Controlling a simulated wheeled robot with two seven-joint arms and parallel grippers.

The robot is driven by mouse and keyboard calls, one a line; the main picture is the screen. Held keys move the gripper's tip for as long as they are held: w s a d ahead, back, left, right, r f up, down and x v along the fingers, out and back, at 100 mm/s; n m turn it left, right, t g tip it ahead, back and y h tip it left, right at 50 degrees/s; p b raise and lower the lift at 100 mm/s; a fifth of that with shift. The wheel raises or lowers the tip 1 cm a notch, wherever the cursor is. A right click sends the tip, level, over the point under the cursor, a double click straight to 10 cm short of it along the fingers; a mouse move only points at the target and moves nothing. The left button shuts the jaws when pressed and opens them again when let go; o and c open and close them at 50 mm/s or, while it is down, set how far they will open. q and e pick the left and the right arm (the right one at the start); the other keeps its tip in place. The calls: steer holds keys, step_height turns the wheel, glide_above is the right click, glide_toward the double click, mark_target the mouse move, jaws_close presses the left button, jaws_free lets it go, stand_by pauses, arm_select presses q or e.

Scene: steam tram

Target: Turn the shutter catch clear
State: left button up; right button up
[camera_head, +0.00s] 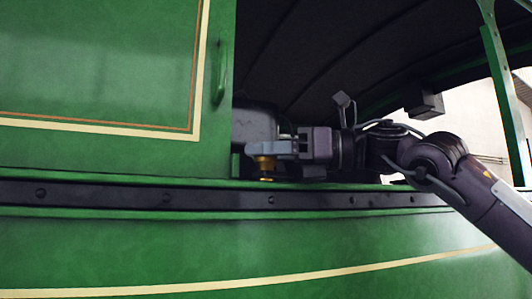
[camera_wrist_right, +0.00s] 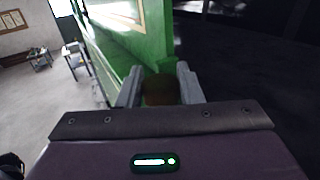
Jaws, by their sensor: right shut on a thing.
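The shutter catch (camera_head: 264,163) is a small brass piece at the lower edge of the dark opening, just right of the green shutter panel (camera_head: 90,60). My right gripper (camera_head: 272,150) reaches in from the right and is shut on the catch, its grey fingers hiding part of it. In the right wrist view, the two fingers of the gripper (camera_wrist_right: 159,86) stand on either side of the brownish catch (camera_wrist_right: 160,92). The catch's exact turn cannot be told. My left gripper is not in view.
A green handle (camera_head: 221,72) is upright on the panel's right edge. A dark riveted rail (camera_head: 120,196) runs below the opening. A green post (camera_head: 503,95) stands at the right. In the right wrist view, small tables (camera_wrist_right: 77,62) stand on the open floor at the left.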

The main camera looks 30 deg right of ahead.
steer(key=shift+s+a+f+m+t+h+b, duration=0.1)
steer(key=shift+f+m+t+h+b, duration=0.15)
steer(key=shift+m+t+h+b, duration=0.85)
steer(key=shift+m+t+h, duration=0.1)
steer(key=shift+h, duration=0.4)
steer(key=shift+r+m+t+h, duration=0.1)
steer(key=shift+m+t+h, duration=0.2)
steer(key=shift+h, duration=0.1)
steer(key=o, duration=0.9)
steer(key=shift+o, duration=0.2)
